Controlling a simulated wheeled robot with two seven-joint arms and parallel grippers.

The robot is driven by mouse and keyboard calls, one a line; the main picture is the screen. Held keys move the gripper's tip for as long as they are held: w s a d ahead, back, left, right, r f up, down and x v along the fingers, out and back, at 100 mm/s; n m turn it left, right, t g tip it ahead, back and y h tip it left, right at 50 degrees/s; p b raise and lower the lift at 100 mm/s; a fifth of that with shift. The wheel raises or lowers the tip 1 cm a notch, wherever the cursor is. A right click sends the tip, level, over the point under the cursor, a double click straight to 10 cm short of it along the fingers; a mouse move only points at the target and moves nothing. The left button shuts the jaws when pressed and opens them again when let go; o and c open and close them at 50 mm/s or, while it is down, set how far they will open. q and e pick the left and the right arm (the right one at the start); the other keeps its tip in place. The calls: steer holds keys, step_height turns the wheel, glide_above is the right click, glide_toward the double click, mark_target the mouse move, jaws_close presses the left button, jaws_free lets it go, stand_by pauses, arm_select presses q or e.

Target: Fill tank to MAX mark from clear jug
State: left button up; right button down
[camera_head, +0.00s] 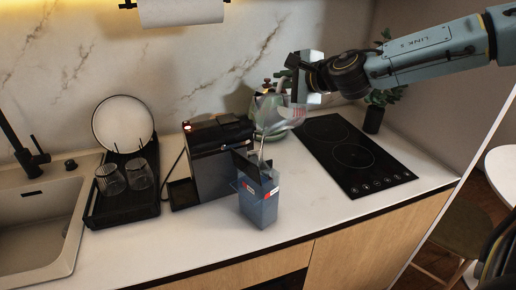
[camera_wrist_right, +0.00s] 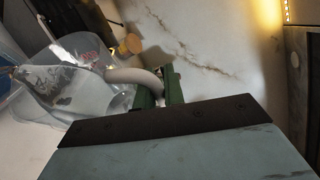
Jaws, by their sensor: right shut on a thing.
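The clear jug (camera_head: 286,117) is tilted in the air with its spout down to the left, above the tank. My right gripper (camera_wrist_right: 160,92) is shut on the jug's pale curved handle, with a green finger on each side. The jug body (camera_wrist_right: 85,85) shows in the right wrist view with red marks on its wall. The blue-grey tank (camera_head: 259,207) stands upright on the counter, with small red marks near its top. A thin pale streak, seemingly water, runs from the spout to the tank's top. The level inside is hard to read. My left gripper is out of view.
A dark coffee machine (camera_head: 220,160) stands just behind the tank. A pale green kettle (camera_head: 277,134) is behind the jug, partly hidden. A black hob (camera_head: 352,153) is at right. A rack (camera_head: 123,207) with glasses and a plate is at left, beside the sink (camera_head: 38,228).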

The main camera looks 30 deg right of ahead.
steer(key=shift+a+r, duration=0.2)
steer(key=shift+r, duration=0.05)
stand_by(0.5)
